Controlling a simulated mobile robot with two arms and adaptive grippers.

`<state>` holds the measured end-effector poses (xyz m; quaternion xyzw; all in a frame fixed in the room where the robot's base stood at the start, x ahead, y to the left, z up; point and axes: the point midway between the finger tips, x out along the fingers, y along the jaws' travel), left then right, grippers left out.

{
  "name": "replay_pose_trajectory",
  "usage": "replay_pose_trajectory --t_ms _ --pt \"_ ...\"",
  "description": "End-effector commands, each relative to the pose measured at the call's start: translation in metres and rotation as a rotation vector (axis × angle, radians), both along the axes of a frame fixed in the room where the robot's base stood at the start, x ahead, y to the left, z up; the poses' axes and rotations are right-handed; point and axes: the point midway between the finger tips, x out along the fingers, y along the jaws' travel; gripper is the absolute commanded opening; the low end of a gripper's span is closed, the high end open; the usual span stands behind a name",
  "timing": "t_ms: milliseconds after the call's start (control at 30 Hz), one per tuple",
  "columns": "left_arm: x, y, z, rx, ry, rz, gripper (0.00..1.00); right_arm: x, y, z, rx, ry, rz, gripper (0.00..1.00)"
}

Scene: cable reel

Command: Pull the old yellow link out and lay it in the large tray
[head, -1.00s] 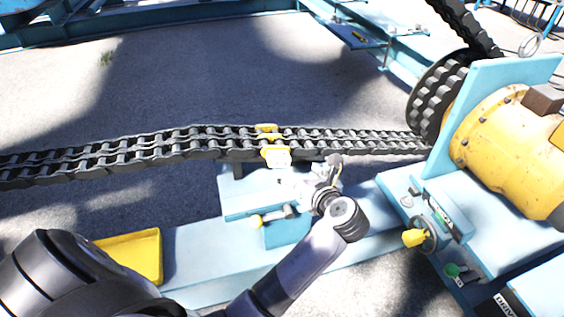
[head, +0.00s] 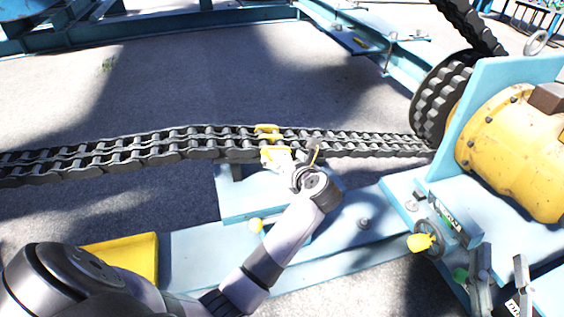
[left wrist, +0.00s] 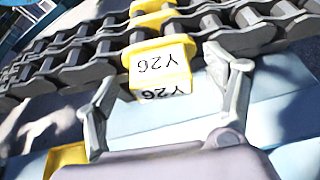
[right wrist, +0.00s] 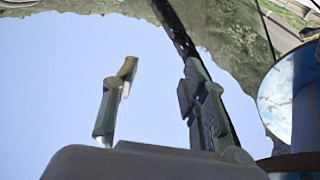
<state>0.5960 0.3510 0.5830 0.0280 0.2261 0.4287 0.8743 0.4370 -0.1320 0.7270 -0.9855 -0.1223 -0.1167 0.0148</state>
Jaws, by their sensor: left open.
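The yellow link (head: 268,130) sits in the double-row black chain (head: 120,150). In the left wrist view the yellow link (left wrist: 160,66) is marked Y26 and its block faces my gripper. My left gripper (head: 284,160) is at the near side of the link. In the left wrist view its open fingers (left wrist: 162,78) stand either side of the block, with gaps showing. My right gripper (head: 502,270) is at the lower right, open and empty, also in the right wrist view (right wrist: 158,78). A yellow tray (head: 125,258) lies at the lower left, partly hidden by my arm.
A light-blue beam (head: 190,255) runs below the chain. A sprocket (head: 442,98) and yellow motor (head: 515,150) stand at right. A handwheel with a yellow knob (head: 420,242) is near my right gripper. The ground behind the chain is clear.

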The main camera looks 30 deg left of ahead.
Motion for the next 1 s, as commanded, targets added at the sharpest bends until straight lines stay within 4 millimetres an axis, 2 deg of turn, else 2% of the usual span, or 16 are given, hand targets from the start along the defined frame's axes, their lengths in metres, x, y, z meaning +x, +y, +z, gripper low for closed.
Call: replay_pose_trajectory --t_ms 200,467,1000 --pt "0.004 0.007 -0.003 -0.001 0.000 0.002 0.77 -0.003 0.001 0.014 0.021 -0.076 0.005 0.40" --pt "0.005 0.007 -0.003 -0.001 0.001 0.000 0.77 -0.004 0.001 0.016 0.023 -0.084 0.005 0.40" --pt "0.004 0.007 -0.003 -0.001 0.001 0.000 0.42 -0.004 0.001 0.015 0.022 -0.083 0.004 0.40"
